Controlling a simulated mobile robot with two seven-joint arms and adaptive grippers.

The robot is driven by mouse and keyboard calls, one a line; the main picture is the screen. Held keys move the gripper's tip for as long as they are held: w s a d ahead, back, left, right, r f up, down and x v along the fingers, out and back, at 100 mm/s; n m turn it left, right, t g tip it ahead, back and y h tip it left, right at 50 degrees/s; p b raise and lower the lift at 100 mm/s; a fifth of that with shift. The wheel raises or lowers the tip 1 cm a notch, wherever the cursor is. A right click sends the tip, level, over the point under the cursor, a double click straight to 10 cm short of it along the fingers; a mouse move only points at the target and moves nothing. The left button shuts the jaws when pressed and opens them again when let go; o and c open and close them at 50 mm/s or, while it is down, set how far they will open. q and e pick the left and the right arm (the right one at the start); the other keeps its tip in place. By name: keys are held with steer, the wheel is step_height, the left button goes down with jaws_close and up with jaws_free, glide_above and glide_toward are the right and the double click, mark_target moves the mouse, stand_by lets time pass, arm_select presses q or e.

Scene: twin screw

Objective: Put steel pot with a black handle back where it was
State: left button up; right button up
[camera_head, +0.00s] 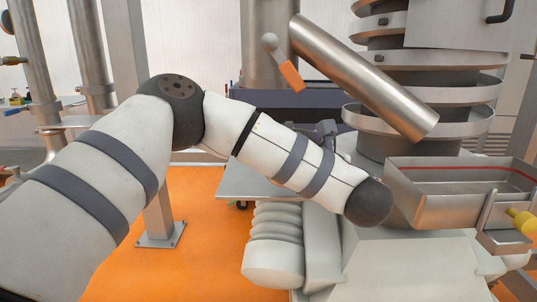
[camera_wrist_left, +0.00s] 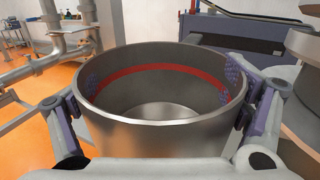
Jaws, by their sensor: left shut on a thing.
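The steel pot (camera_wrist_left: 150,133) is large in the left wrist view, open side up, with a red line around its inside wall. It looks empty. My left gripper (camera_wrist_left: 160,90) is shut on the pot, with purple-grey fingers at its left and right sides. In the head view, only a small part of my left gripper (camera_head: 326,130) shows behind my forearm, and I cannot make out the pot there. No black handle shows in either view. My right gripper is in neither view.
A steel tray (camera_head: 450,190) with a red line stands at the right, beside the spiral machine (camera_head: 375,115). A slanted steel tube (camera_head: 365,78) hangs above my forearm. A flat grey plate (camera_head: 240,182) lies below it. A dark-blue unit (camera_wrist_left: 245,35) stands behind the pot.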

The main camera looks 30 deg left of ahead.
arm_select(q)
steer(key=w+a+f, duration=0.1)
steer(key=w+a+f+b, duration=0.1)
steer(key=a+f, duration=0.1)
steer(key=shift+w+a, duration=0.1)
steer(key=shift+w, duration=0.1)
steer(key=x, duration=0.6)
steer(key=f+x, duration=0.1)
steer(key=x, duration=0.2)
steer(key=shift+f, duration=0.4)
steer(key=o, duration=1.2)
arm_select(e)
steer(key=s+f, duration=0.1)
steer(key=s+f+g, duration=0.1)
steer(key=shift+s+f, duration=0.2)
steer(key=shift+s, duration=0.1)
arm_select(q)
steer(key=shift+r, duration=0.1)
